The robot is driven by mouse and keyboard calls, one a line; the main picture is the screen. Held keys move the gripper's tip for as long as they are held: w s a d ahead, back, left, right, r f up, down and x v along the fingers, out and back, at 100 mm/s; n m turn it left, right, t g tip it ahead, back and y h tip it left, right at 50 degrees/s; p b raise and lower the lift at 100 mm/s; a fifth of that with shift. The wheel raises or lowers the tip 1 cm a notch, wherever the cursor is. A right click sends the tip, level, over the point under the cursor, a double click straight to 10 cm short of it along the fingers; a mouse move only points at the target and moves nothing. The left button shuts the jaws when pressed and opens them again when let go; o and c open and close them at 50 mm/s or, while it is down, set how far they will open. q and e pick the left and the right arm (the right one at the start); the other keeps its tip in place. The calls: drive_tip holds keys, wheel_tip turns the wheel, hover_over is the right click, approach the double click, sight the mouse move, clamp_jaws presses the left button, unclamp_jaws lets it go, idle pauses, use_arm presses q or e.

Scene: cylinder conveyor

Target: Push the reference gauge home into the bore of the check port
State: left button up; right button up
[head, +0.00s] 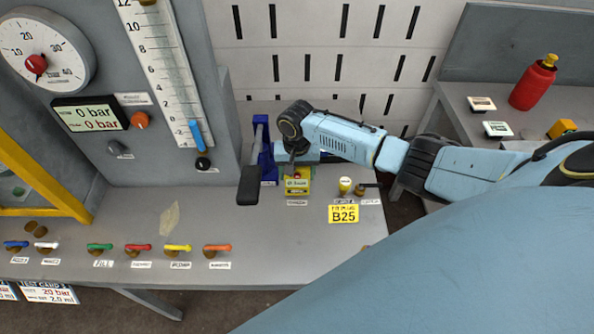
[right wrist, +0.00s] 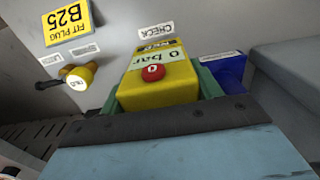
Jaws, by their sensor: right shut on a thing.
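The reference gauge is a yellow block (head: 297,184) with a "0 bar" display, just above the bench, in front of my right wrist. In the right wrist view the gauge (right wrist: 158,85) shows its display and a round red button. My right gripper (head: 295,166) is shut on the gauge; its fingertips are largely hidden. A "CHECK" label (right wrist: 156,30) lies on the bench beyond the gauge. The check port's bore is hidden, so I cannot tell how far in the gauge sits. My left gripper is not in view.
A blue fixture (head: 264,150) with a black-ended lever (head: 248,185) stands close left of the gauge. A small yellow-capped fitting (head: 345,185) and a yellow B25 sign (head: 343,213) are to its right. Several coloured valve levers line the front left. The pressure display (head: 90,117) reads 0 bar.

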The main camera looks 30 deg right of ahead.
drive_tip(key=shift+f+b, duration=0.7)
drive_tip(key=shift+f, duration=0.45)
drive_tip(key=o, duration=1.3)
wheel_tip(320, 180, up, 14)
drive_tip(key=shift+f+p, duration=0.25)
drive_tip(key=shift+p, duration=0.8)
